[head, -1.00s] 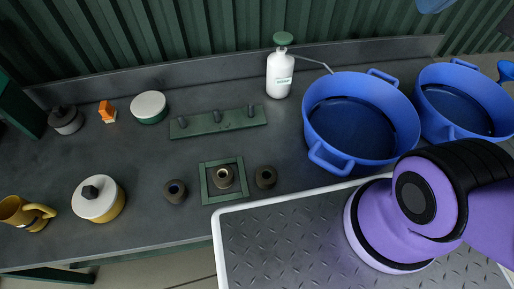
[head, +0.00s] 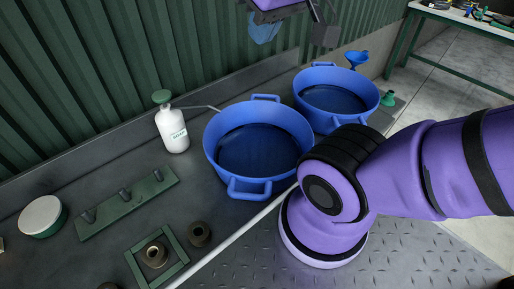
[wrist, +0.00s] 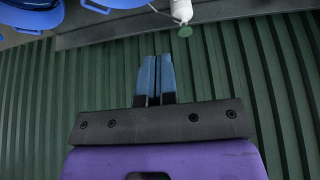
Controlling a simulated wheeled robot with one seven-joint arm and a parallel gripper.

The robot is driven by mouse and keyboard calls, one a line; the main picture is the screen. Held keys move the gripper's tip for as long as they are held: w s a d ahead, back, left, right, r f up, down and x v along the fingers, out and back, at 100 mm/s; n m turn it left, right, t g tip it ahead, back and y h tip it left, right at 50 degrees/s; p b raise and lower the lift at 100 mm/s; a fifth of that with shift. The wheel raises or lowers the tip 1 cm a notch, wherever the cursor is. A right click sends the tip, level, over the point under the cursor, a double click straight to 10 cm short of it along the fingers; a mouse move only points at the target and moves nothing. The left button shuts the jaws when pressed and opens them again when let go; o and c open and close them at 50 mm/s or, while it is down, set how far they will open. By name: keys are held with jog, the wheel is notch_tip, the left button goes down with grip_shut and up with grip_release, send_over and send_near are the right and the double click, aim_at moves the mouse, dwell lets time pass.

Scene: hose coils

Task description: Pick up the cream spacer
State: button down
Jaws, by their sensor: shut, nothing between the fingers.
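I cannot clearly make out a cream spacer. In the head view, a brown ring-shaped piece (head: 154,254) with a paler centre sits inside a green square frame (head: 178,240) on the dark bench. A similar dark brown ring (head: 199,234) stands just right of the frame. Another dark piece is cut off at the bottom edge. My gripper (head: 264,32) is at the top of the head view, high above the bench and far from these rings. In the wrist view its blue fingers (wrist: 153,77) are together and empty, against the green corrugated wall.
Two blue tubs (head: 258,150) (head: 336,96) stand behind the rings. A white soap bottle (head: 172,130) and a green peg rack (head: 127,205) are to the left, beside a white-lidded tin (head: 42,217). A tread-plate surface (head: 400,260) lies in front, under my arm.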

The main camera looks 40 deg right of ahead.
jog(key=shift+c, duration=1.2)
grip_release()
jog(key=shift+w+a, duration=0.1)
jog(key=shift+o, duration=0.8)
jog(key=w+a+f+g+y, duration=0.1)
jog(key=w+a+f, duration=0.4)
jog(key=w+a, duration=0.2)
jog(key=shift+w+f+g, duration=0.2)
jog(key=shift+w+g, duration=0.1)
jog(key=shift+w, duration=0.55)
jog(key=g+h, duration=0.1)
jog(key=g, duration=0.3)
send_over(153, 253)
notch_tip(153, 253, down, 34)
jog(key=r, duration=0.1)
jog(key=shift+n, duration=0.4)
jog(key=f, duration=0.6)
jog(key=shift+s+d+f, duration=0.1)
jog(key=shift+s, duration=0.15)
jog(key=f, duration=0.2)
jog(key=s+f, duration=0.1)
jog(key=f, duration=0.1)
jog(key=shift+d, duration=0.15)
jog(key=shift+f, duration=0.7)
